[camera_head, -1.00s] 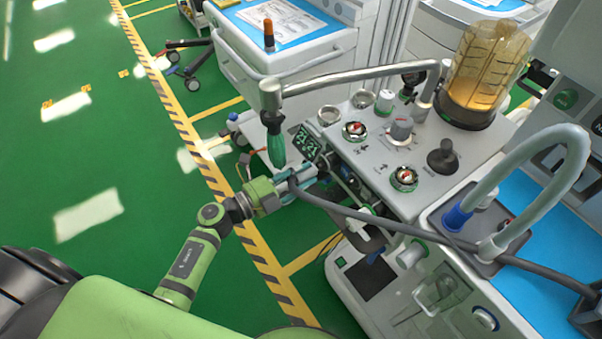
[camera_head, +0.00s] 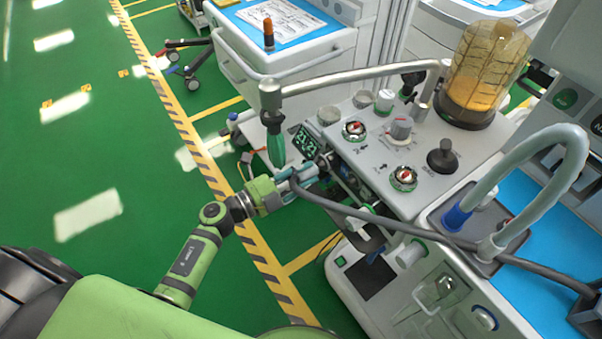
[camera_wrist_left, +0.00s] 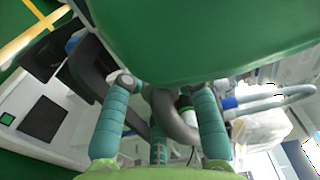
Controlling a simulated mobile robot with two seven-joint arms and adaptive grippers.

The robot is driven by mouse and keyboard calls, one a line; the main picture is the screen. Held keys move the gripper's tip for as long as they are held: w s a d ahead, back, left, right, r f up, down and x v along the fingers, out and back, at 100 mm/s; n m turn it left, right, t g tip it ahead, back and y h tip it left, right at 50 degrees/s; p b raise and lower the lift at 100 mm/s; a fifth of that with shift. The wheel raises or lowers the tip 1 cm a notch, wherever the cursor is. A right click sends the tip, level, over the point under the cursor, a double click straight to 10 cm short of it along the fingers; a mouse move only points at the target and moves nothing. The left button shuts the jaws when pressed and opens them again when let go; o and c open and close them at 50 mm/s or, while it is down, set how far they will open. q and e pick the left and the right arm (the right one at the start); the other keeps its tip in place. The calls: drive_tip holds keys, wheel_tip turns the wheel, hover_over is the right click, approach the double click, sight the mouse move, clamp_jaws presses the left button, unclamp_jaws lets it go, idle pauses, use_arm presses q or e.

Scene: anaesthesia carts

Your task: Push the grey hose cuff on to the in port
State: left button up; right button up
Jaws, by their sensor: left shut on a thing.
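My left gripper (camera_head: 294,184) is at the front left edge of the anaesthesia machine (camera_head: 470,185), below the hanging green bag (camera_head: 276,150). It is shut on the end of the dark grey hose (camera_head: 385,221), where the grey cuff is mostly hidden by the fingers. In the left wrist view the teal fingers (camera_wrist_left: 162,115) stand either side of the grey hose (camera_wrist_left: 172,118), and the green bag (camera_wrist_left: 210,40) fills the top. I cannot pick out the in port for certain, nor tell whether the cuff touches it. My right gripper is in neither view.
A metal bag arm (camera_head: 350,74) reaches over the gripper. The hose runs right across the machine's front, past a light grey hose (camera_head: 570,150) with a blue cuff (camera_head: 457,217). A white cart (camera_head: 285,55) stands behind. Green floor (camera_head: 90,150) lies clear to the left.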

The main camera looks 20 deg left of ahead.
use_arm(q)
drive_tip(key=shift+x, duration=1.2)
drive_tip(key=o, duration=1.1)
drive_tip(key=shift+s+a, duration=0.1)
drive_tip(key=v, duration=1.1)
drive_tip(key=shift+s+a, duration=0.25)
drive_tip(key=shift+a, duration=0.05)
